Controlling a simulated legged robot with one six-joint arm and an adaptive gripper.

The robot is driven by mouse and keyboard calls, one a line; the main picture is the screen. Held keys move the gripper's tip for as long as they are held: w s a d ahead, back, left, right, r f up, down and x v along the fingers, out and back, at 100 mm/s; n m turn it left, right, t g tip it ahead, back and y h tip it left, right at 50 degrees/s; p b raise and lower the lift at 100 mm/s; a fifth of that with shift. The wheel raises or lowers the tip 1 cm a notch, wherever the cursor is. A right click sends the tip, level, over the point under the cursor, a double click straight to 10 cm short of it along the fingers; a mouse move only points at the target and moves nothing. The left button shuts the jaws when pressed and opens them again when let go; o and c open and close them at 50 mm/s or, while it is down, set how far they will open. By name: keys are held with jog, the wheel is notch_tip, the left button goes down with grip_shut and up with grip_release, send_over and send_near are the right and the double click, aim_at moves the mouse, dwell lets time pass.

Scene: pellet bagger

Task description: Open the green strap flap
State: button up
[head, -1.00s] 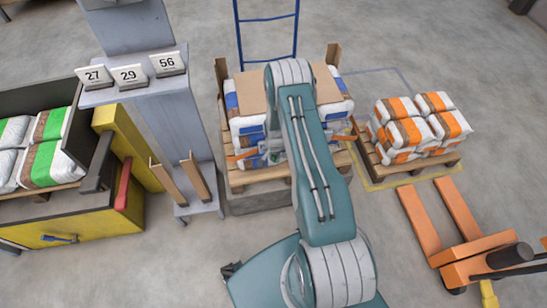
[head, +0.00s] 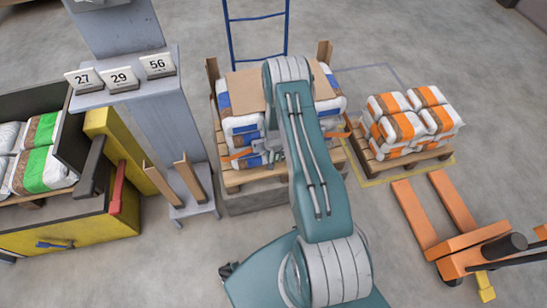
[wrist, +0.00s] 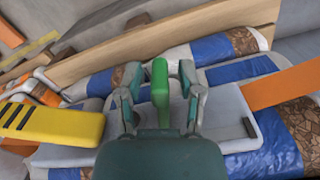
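The green strap flap (wrist: 160,80) stands up in the middle of the wrist view, above a grey plate (wrist: 235,115) on the bags. My gripper (wrist: 160,84) is open, with one finger on each side of the flap. Gaps show between the fingers and the flap, and the flap's lower end is hidden by my gripper. In the head view my arm covers most of this spot, at the front of the pallet of blue-marked bags (head: 243,132).
A yellow black-striped piece (wrist: 52,123) lies left of my gripper and an orange strap (wrist: 285,87) right. A pallet of orange-marked bags (head: 408,118) and an orange pallet jack (head: 450,235) are to the right.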

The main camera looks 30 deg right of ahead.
jog(key=shift+r, duration=0.15)
notch_tip(320, 180, up, 12)
jog(key=shift+f, duration=0.15)
dwell(0.5)
dwell(0.3)
jog(key=s+a+r+n+t, duration=0.15)
jog(key=a+r, duration=0.25)
jog(key=r, duration=1)
jog(key=s+a+r+n+t, duration=0.15)
jog(key=a+r, duration=0.25)
jog(key=r, duration=1)
jog(key=s+a+r+n+t, duration=0.1)
jog(key=s+a+r+n, duration=0.1)
jog(key=s+a+r, duration=0.2)
jog(key=s+a+r+n+t, duration=0.1)
jog(key=s+a+r, duration=0.3)
jog(key=s+r, duration=0.7)
jog(key=s, duration=0.6)
jog(key=shift+a+n+t, duration=0.25)
jog(key=shift+n+t, duration=0.05)
jog(key=shift+n, duration=0.1)
